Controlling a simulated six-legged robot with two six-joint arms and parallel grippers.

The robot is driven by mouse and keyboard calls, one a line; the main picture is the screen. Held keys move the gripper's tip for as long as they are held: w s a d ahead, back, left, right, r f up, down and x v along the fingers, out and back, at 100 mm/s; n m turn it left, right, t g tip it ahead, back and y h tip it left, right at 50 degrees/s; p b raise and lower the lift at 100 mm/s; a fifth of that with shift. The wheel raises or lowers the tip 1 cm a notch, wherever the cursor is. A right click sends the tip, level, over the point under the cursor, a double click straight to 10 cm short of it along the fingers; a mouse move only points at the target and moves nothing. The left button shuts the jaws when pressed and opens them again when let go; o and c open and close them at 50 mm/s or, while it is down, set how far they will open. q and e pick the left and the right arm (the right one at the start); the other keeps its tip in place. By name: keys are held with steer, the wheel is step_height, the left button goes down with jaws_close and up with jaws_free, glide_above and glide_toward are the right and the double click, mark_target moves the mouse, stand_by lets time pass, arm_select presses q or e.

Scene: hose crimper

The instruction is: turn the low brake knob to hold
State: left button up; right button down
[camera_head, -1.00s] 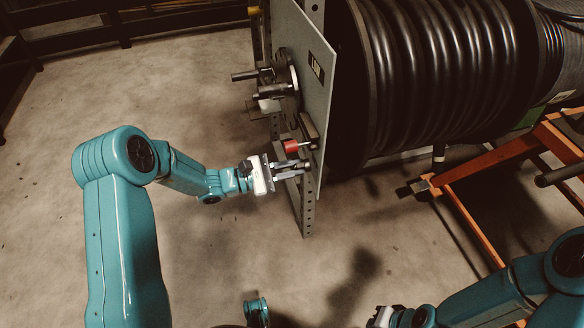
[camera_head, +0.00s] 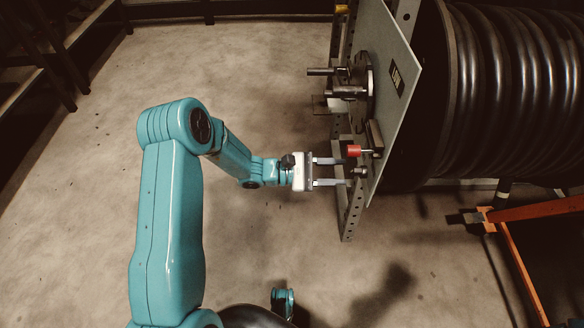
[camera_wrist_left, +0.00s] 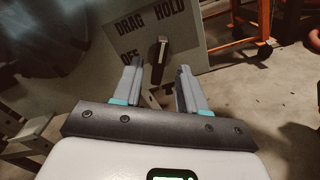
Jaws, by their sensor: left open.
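The low brake knob (camera_wrist_left: 158,60) is a dark lever with a pale tip on the grey panel, below the printed words DRAG and HOLD, with OFF to its left. Its pale tip points up, toward the HOLD side. In the head view the knob (camera_head: 359,173) shows small at the panel's lower part, just below a red-ended handle (camera_head: 354,151). My left gripper (camera_head: 343,172) is open and empty, its fingers pointing at the panel just short of the knob. In the wrist view the open fingers (camera_wrist_left: 156,72) appear either side of the knob's base. My right gripper is out of view.
The upright panel (camera_head: 397,60) carries a crank wheel (camera_head: 367,83) with protruding handles above the knob. A large black hose reel (camera_head: 500,90) stands behind it. An orange frame (camera_head: 530,212) is at the right. The floor left of the panel is clear.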

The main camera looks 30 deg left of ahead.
arm_select(q)
steer(key=p+v, duration=0.2)
steer(key=v, duration=1)
steer(key=shift+s+a+p, duration=0.2)
steer(key=shift+a+p, duration=0.05)
steer(key=shift+p, duration=0.05)
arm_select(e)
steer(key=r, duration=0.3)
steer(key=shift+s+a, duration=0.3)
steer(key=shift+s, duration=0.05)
arm_select(q)
steer(key=s+d+f+m+g+y, duration=0.9)
steer(key=s+d+f+m+y, duration=0.2)
steer(key=s+d+f+m, duration=0.6)
step_height(320, 180, up, 31)
steer(key=p, duration=3)
steer(key=shift+s+d+g+p, duration=0.3)
steer(key=shift+s+d, duration=0.05)
steer(key=shift+s, duration=0.1)
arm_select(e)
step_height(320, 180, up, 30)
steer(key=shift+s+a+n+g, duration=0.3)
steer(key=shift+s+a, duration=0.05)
